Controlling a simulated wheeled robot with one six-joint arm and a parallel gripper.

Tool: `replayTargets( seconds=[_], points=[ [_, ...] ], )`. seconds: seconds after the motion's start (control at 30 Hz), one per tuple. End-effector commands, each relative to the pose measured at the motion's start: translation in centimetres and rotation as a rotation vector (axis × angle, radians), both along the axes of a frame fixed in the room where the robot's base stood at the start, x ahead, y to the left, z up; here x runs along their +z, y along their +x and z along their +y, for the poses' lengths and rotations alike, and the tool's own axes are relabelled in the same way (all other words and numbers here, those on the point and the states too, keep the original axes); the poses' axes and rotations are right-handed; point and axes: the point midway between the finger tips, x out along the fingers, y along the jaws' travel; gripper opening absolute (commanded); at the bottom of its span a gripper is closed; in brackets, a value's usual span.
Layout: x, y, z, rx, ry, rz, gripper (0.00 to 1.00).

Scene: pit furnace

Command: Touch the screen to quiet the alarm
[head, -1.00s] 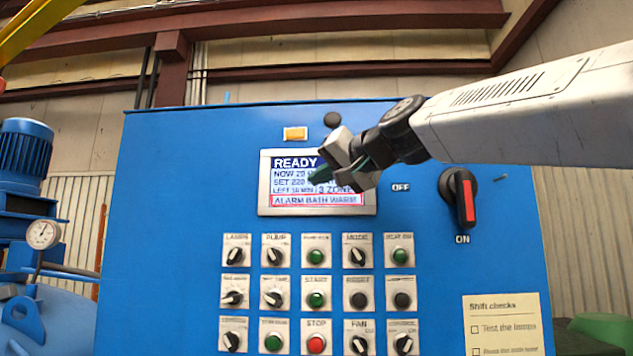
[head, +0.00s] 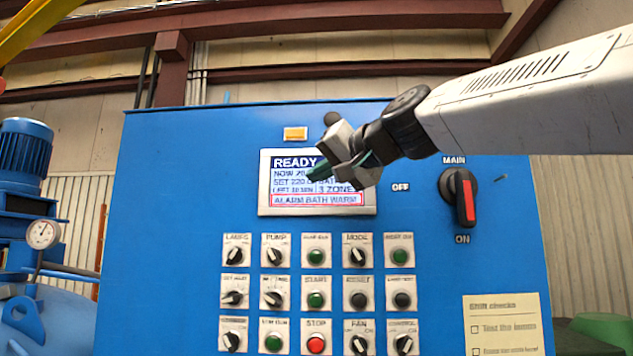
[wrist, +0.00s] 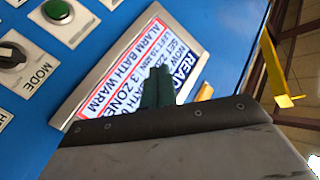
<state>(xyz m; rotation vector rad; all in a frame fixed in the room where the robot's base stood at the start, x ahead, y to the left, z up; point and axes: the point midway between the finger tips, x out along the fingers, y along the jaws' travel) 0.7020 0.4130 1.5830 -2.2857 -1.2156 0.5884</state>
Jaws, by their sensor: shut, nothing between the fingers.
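The screen (head: 285,208) is set in the blue cabinet's front in a pale frame. It reads READY at the top, with a red-outlined ALARM BATH WARM line along the bottom. My gripper (head: 312,174) is shut and empty, its dark green fingertips in front of the middle of the screen, hiding part of its text. In the wrist view the screen (wrist: 112,82) appears tilted, with the green fingers (wrist: 158,75) over its middle and the alarm line uncovered. I cannot tell whether the fingertips touch the screen.
Below the screen are several rows of knobs and push buttons, including a red STOP button (head: 316,344). A black and red MAIN switch (head: 463,197) is at right. An amber lamp (head: 295,134) sits above the screen. A paper checklist (head: 502,325) is at lower right.

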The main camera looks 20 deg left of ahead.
Motion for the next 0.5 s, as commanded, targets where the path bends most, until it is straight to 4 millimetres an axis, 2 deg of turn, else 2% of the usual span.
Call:
replayTargets(
  seconds=[0.3, 0.5],
  points=[
    [0.1, -3.1, -0.8, 0.001, 0.002, -0.002, 0.00],
    [0.0, -3.7, -0.9, -0.001, 0.001, 0.000, 0.00]
  ],
)
